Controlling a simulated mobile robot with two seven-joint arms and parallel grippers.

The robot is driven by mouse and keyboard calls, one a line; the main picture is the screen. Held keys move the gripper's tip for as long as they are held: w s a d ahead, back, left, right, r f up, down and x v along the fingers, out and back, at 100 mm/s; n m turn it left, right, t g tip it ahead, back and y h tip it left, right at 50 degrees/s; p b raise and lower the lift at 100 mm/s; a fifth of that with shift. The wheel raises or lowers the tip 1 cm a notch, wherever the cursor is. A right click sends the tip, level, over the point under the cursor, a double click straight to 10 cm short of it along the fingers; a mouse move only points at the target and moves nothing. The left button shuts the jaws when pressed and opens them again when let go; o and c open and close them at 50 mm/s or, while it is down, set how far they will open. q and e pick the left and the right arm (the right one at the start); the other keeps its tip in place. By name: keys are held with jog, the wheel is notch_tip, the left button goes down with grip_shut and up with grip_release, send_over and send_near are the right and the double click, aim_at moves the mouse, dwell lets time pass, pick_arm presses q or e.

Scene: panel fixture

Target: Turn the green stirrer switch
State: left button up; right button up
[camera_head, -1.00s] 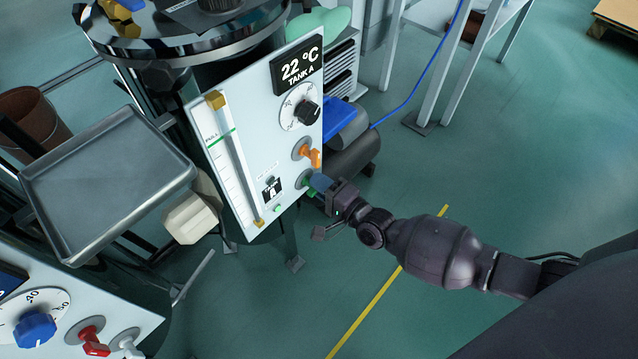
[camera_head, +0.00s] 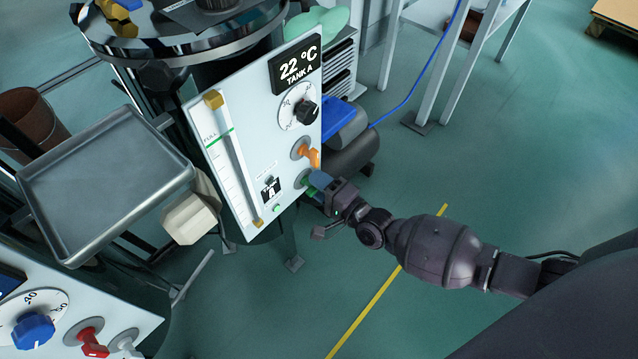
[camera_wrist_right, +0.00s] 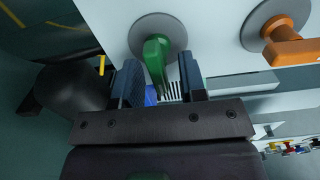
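The green stirrer switch (camera_head: 309,189) is on the lower right of the white tank A panel (camera_head: 240,180), below an orange switch (camera_head: 309,155). In the right wrist view, the green switch (camera_wrist_right: 157,55) has a round grey base, and its lever points toward my gripper. My right gripper (camera_head: 320,184) is at this switch. In the wrist view, my right gripper (camera_wrist_right: 161,82) is open, with one dark blue finger on each side of the lever. I cannot tell whether either finger touches it. My left gripper is not in view.
A black dial (camera_head: 306,111) and a 22 °C display (camera_head: 296,67) are higher on the panel. The orange switch (camera_wrist_right: 287,42) is close to the right of my gripper in the wrist view. A metal tray (camera_head: 105,185) stands to the left. Floor below the arm is clear.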

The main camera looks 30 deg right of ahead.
pick_arm(q)
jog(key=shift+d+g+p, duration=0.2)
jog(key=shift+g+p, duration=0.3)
jog(key=shift+p, duration=0.55)
pick_arm(e)
jog(key=v, duration=1)
jog(key=shift+s, duration=0.4)
jog(key=shift+d, duration=0.15)
